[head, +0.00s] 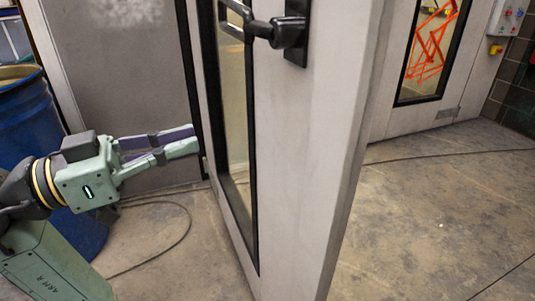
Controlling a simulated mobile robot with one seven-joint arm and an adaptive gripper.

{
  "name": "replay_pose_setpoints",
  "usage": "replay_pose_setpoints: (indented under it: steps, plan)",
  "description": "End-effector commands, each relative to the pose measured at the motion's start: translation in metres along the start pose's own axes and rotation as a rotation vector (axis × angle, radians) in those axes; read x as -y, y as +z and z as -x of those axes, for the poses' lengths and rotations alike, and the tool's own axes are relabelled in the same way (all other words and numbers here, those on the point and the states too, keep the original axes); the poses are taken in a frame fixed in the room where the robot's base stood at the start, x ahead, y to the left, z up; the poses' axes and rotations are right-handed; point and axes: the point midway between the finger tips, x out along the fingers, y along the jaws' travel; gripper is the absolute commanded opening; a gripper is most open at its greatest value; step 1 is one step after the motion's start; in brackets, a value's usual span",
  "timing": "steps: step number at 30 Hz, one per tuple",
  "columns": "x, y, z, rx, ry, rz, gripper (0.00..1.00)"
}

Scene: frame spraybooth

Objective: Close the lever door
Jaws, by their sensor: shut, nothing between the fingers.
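The lever door (328,130) is a pale grey panel with a tall black-framed window, standing ajar and seen at a steep angle in the middle of the head view. Its black lever handle (287,33) is near the top, on a black plate. My gripper (196,141) is left of the door, pointing right toward its window side, well below the handle. Its fingers are shut and empty. The fingertips appear close to the door's far black edge; I cannot tell whether they touch.
A blue drum (28,115) stands at the left beside my arm. A grey wall panel (120,75) is behind the gripper. A cable (180,232) loops on the floor. A windowed panel (432,50) and a control box (507,18) are at the back right. The right floor is mostly clear.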

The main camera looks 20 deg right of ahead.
Motion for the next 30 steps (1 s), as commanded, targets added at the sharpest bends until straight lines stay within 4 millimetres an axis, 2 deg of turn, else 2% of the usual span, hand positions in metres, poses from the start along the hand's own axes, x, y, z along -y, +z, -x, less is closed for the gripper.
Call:
replay_pose_setpoints:
  steps: [3, 8, 21, 25, 30]
  plan:
    - [-0.013, 0.009, -0.003, 0.044, 0.078, -0.005, 0.00]
    - [-0.017, 0.011, -0.017, 0.051, 0.092, -0.007, 0.00]
    - [-0.025, 0.013, -0.106, 0.048, 0.091, -0.006, 0.00]
    - [-0.027, 0.014, -0.125, 0.047, 0.089, -0.005, 0.00]
    - [-0.027, 0.016, -0.139, 0.048, 0.087, -0.006, 0.00]
